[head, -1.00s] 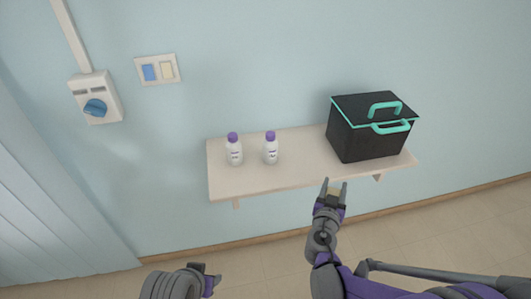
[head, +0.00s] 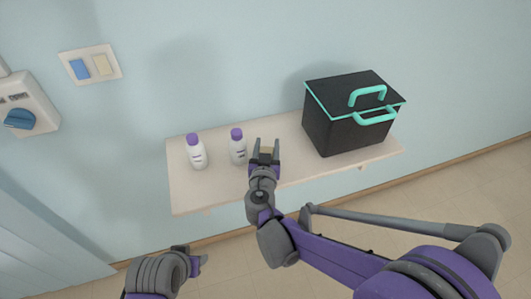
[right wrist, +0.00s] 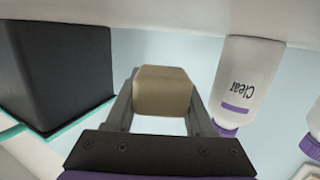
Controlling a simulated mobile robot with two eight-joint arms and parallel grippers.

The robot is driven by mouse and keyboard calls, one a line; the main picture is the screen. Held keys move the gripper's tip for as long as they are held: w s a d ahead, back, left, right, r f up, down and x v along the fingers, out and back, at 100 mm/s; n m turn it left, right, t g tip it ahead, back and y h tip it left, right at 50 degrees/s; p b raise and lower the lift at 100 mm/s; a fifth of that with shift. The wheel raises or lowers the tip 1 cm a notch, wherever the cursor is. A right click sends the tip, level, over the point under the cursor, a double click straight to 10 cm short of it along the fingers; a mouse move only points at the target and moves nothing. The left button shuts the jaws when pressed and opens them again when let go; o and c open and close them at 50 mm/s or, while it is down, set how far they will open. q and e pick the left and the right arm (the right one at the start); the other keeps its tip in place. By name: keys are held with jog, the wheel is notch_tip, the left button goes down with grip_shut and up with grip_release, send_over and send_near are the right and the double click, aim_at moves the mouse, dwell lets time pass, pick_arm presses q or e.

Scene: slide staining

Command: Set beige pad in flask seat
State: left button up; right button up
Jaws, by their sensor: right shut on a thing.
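My right gripper (head: 264,154) is shut on the beige pad (right wrist: 163,90), a small tan block held between its fingertips. In the head view the gripper is over the shelf (head: 187,188), just right of the nearer white bottle with a purple cap (head: 238,149). In the right wrist view this bottle (right wrist: 247,78), lettered "Clear", appears upside down beside the fingers, apart from the pad. My left gripper (head: 194,260) is low in the head view, below the shelf; its jaws are too unclear to read. I cannot make out a flask seat.
A second purple-capped bottle (head: 196,152) stands at the shelf's left. A black box with teal handles (head: 345,124) stands at the right. A switch plate (head: 90,64) and a blue-knobbed box (head: 25,105) are on the wall. The shelf's front strip is bare.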

jog(key=shift+f, duration=1.6)
jog(key=shift+f+b, duration=0.2)
jog(key=shift+b, duration=0.15)
jog(key=o, duration=1.3)
jog(key=shift+r, duration=0.1)
